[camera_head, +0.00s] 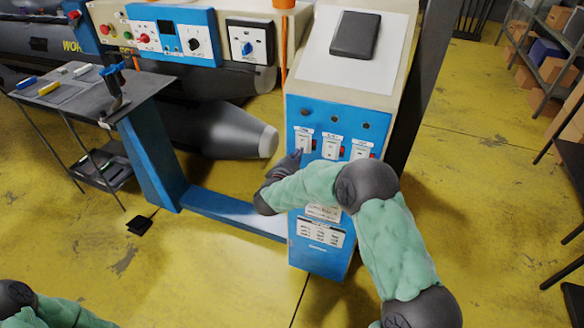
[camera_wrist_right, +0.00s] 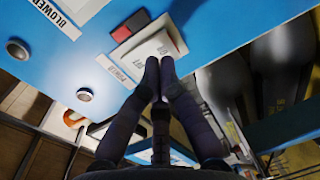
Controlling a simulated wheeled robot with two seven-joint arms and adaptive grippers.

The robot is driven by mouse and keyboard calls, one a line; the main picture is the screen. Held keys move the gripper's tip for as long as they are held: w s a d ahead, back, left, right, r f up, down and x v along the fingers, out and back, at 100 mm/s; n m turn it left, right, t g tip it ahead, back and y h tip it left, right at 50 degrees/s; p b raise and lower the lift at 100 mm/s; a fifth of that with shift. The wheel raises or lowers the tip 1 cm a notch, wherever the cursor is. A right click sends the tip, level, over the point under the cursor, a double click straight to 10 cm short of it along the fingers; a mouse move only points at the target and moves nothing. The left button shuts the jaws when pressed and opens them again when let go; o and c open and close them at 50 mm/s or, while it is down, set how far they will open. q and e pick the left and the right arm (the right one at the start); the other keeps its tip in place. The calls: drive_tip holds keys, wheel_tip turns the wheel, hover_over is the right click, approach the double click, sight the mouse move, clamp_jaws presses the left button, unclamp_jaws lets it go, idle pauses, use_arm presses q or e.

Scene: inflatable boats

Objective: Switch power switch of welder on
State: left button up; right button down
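The welder (camera_head: 318,270) is a tall cabinet with a blue front and pale sides. Its front carries a row of three white switches; the leftmost is the power switch (camera_head: 303,138). In the right wrist view the power switch (camera_wrist_right: 146,48) is a white rocker on a blue panel, beside a red and dark piece and a label reading POWER (camera_wrist_right: 116,70). My right gripper (camera_head: 297,156) is at the lower left of that switch. In the wrist view its fingertips (camera_wrist_right: 159,64) are together, with nothing between them, at the rocker's edge; contact is unclear. My left gripper is out of view.
A dark flat pad (camera_head: 355,34) lies on the welder's top. A blue control panel (camera_head: 172,36) and a grey tool table (camera_head: 95,90) stand to the left. A blue floor beam (camera_head: 235,213) runs up to the welder. Shelves with boxes (camera_head: 555,60) stand at the right.

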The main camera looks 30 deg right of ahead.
sight(302, 144)
drive_tip(key=shift+x, duration=0.9)
drive_tip(key=shift+f, duration=0.1)
drive_tip(key=shift+w+d+t+h, duration=0.2)
drive_tip(key=shift+w+t+h, duration=0.05)
drive_tip(key=shift+t+h, duration=0.05)
